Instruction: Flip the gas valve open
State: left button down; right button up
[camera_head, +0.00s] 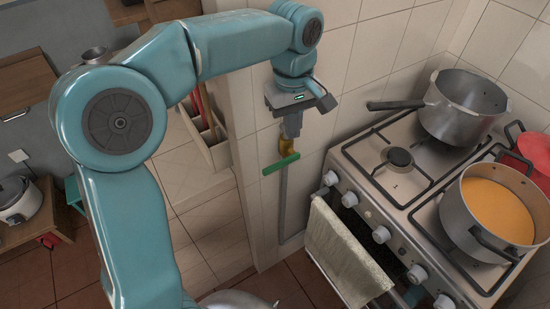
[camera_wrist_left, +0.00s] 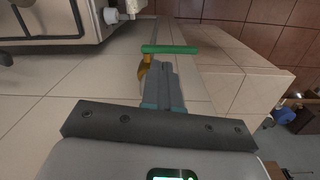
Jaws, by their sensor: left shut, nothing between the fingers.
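The gas valve has a green handle (camera_head: 281,164) and a brass body (camera_head: 285,146) on a grey vertical pipe (camera_head: 283,205) against the tiled wall. The handle lies crosswise to the pipe. It also shows in the left wrist view as a green bar (camera_wrist_left: 170,49), with the brass body (camera_wrist_left: 144,72) partly hidden behind my fingers. My left gripper (camera_head: 291,131) is shut and empty, just above the handle in the head view. In the left wrist view its fingertips (camera_wrist_left: 160,68) point at the handle; I cannot tell whether they touch it. My right gripper is not in view.
The gas stove (camera_head: 365,185) stands to the right of the pipe, with a saucepan (camera_head: 465,105) and a pot of orange soup (camera_head: 492,210) on it. A towel (camera_head: 345,250) hangs at its front. A tiled wall corner (camera_head: 240,150) is close on the left.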

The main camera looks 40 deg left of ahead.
pick_arm(q)
notch_tip(320, 180, up, 5)
jog(key=n, duration=0.2)
send_over(275, 165)
jog(key=shift+r, duration=0.15)
notch_tip(275, 165, down, 14)
jog(key=shift+f, duration=0.1)
jog(key=shift+b, duration=0.35)
